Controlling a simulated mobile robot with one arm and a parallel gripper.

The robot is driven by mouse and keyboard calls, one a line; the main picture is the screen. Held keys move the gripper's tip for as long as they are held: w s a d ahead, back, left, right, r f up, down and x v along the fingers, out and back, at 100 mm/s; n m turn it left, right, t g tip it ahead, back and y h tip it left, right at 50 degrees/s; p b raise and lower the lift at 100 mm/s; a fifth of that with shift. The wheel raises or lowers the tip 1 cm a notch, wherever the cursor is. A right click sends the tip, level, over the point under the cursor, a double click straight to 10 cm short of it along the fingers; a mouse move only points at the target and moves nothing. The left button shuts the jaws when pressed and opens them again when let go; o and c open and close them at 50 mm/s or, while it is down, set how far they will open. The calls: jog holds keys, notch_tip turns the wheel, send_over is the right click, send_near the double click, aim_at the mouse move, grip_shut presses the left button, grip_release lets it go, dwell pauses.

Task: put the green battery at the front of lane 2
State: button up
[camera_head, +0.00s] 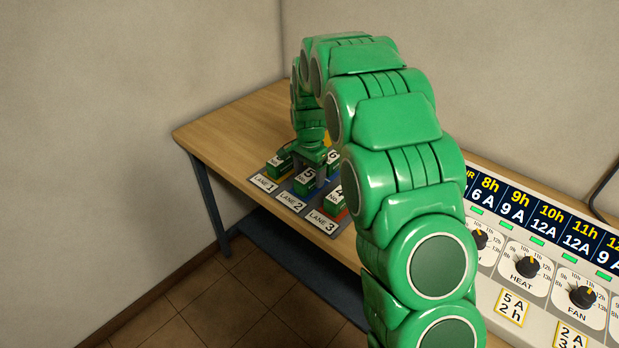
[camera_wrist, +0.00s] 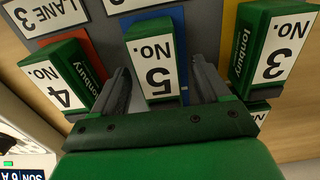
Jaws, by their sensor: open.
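Several green batteries with white number labels stand on the grey lane mat. Battery No. 5 (camera_wrist: 152,60) is on the blue strip of lane 2, close behind the LANE 2 label (camera_head: 291,201). My gripper (camera_wrist: 161,68) is open, with one finger on each side of No. 5; I cannot tell if they touch it. Battery No. 4 (camera_wrist: 62,75) stands on the red strip of lane 3, by the LANE 3 label (camera_wrist: 58,12). Battery No. 3 (camera_wrist: 262,50) stands on the other side, by yellow. Battery No. 6 (camera_head: 334,157) is farther back, partly hidden by my arm.
The wooden table (camera_head: 222,130) is clear left of the mat. A control panel (camera_head: 525,262) with knobs stands at the right. Neighbouring batteries are close to both fingers. Walls border the table at the back and left.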

aim_at(309, 174)
notch_tip(309, 174, up, 10)
jog(key=shift+f, duration=0.15)
jog(key=s+d+r+n+g, duration=0.15)
jog(key=s+d+r, duration=0.3)
jog(key=s, duration=0.75)
jog(key=s+d+r+n+t, duration=0.1)
jog(key=s+d+r+n, duration=0.3)
jog(key=s, duration=0.8)
jog(key=s+d+n+g, duration=0.1)
jog(key=s+n, duration=0.2)
jog(key=s, duration=2.1)
jog(key=shift+d+f, duration=0.3)
